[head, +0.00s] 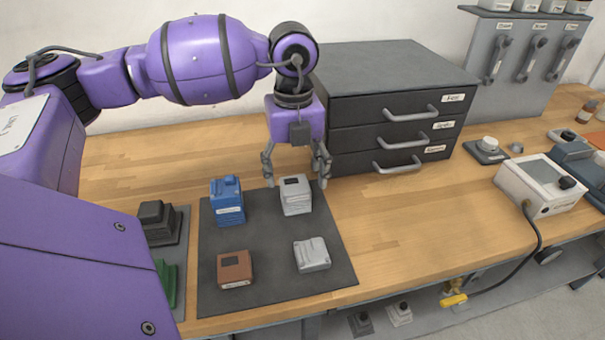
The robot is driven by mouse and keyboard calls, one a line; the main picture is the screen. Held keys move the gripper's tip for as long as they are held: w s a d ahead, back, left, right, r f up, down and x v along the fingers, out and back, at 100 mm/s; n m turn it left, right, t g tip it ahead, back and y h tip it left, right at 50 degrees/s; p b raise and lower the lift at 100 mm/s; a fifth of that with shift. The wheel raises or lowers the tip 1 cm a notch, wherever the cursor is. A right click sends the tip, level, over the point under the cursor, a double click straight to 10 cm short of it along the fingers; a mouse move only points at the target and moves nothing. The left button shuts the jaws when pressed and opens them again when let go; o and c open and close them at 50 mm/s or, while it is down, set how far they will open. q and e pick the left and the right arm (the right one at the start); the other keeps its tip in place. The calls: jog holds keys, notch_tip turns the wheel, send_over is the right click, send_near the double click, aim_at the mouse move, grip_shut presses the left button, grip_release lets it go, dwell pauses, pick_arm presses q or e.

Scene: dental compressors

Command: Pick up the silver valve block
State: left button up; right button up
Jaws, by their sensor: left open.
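Two light grey-silver blocks lie on the dark mat (270,275). The back one (296,198) has a dark recess on top and a pale label in front. The front one (312,254) is lower, with a ridged top. I cannot tell for sure which is the silver valve block. My left gripper (296,180) points down at the back block, open, its fingers apart on the left and right of that block's far end. I cannot tell whether they touch it. My right gripper is not in view.
A blue block (227,203) and a brown block (235,269) share the mat. A black block (157,222) and a green part (166,285) are at left. A dark drawer cabinet (395,105) stands close behind the gripper. A white box (538,187) is right; the middle-right tabletop is clear.

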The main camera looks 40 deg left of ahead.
pick_arm(q)
notch_tip(320, 180, down, 2)
jog(key=shift+a+f, duration=0.1)
jog(key=shift+f, duration=0.25)
jog(key=c, duration=1.3)
jog(key=shift+w, duration=0.1)
jog(key=shift+c, duration=0.6)
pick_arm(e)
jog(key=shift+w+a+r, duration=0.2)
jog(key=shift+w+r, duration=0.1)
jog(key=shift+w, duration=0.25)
